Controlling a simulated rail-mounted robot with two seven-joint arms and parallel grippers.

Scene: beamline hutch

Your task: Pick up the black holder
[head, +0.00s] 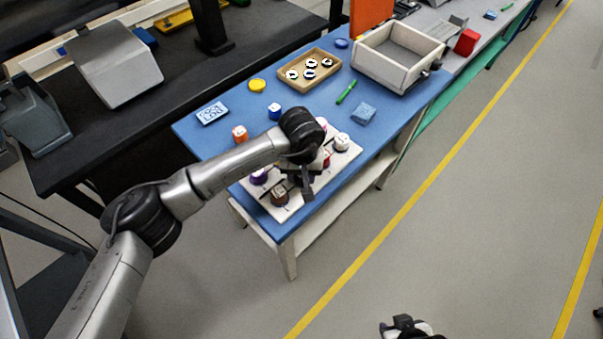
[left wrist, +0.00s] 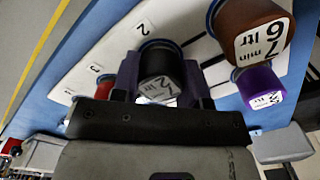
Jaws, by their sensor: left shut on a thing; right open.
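The black holder (left wrist: 158,66) sits between the two fingers of my left gripper (left wrist: 160,88) in the left wrist view. It has a pale label, and the fingers are shut on it from both sides. It is over the white board (left wrist: 120,42); I cannot tell whether it is lifted clear. In the head view my left gripper (head: 302,182) is over the white board (head: 318,190), and the arm hides the black holder. My right gripper (head: 404,325) is open and empty at the bottom edge, away from the table.
Close to the left gripper stand a brown holder (left wrist: 250,28), a purple holder (left wrist: 260,87) and a red one (left wrist: 104,88).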

